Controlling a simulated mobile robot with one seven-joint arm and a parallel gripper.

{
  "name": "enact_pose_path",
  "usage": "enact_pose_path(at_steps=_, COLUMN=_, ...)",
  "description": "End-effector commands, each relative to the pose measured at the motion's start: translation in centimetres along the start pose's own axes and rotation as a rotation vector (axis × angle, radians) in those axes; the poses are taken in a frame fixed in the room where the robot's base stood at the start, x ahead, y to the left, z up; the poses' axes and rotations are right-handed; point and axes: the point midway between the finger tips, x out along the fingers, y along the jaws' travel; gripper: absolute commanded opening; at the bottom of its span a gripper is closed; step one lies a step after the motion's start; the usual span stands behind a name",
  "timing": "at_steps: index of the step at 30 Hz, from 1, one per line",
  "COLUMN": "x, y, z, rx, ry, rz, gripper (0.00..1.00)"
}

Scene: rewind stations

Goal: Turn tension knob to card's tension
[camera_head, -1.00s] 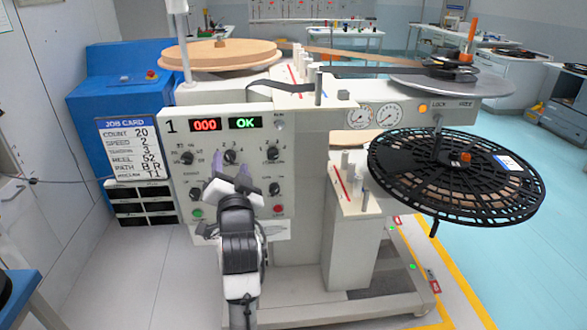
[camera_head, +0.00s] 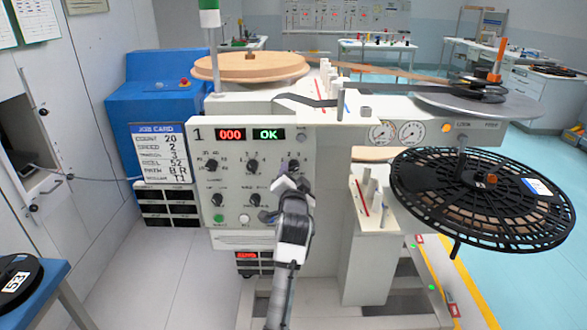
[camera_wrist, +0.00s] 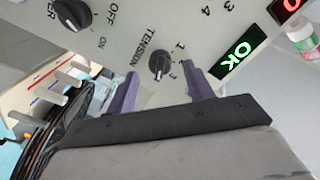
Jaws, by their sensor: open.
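The tension knob (camera_wrist: 159,65) is small and dark with a light pointer line. It shows in the wrist view between the word TENSION and a few small numbers. I cannot tell exactly which number its pointer is on. My gripper (camera_wrist: 163,82) is open, with one purple finger on each side of the knob in the picture; no contact shows. In the head view my gripper (camera_head: 290,178) is in front of the panel's upper right knob and partly covers it. The job card (camera_head: 159,154) at the panel's left reads tension 3.
The control panel (camera_head: 232,184) carries several other knobs, with a power knob (camera_wrist: 72,14) close beside the tension knob. The display reads 000 and OK (camera_head: 268,134). A black reel (camera_head: 480,196) juts out at the right.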

Motion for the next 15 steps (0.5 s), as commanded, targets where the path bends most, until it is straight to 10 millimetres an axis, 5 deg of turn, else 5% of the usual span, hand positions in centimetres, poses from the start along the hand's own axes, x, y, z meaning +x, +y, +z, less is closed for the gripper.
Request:
enact_pose_path(at_steps=6, x=2.3, y=0.0, z=-0.1, rx=0.001, ry=0.002, rz=0.0, gripper=0.52)
enact_pose_path(at_steps=15, x=2.8, y=0.0, z=0.0, rx=-0.001, ry=0.001, rz=0.0, gripper=0.52)
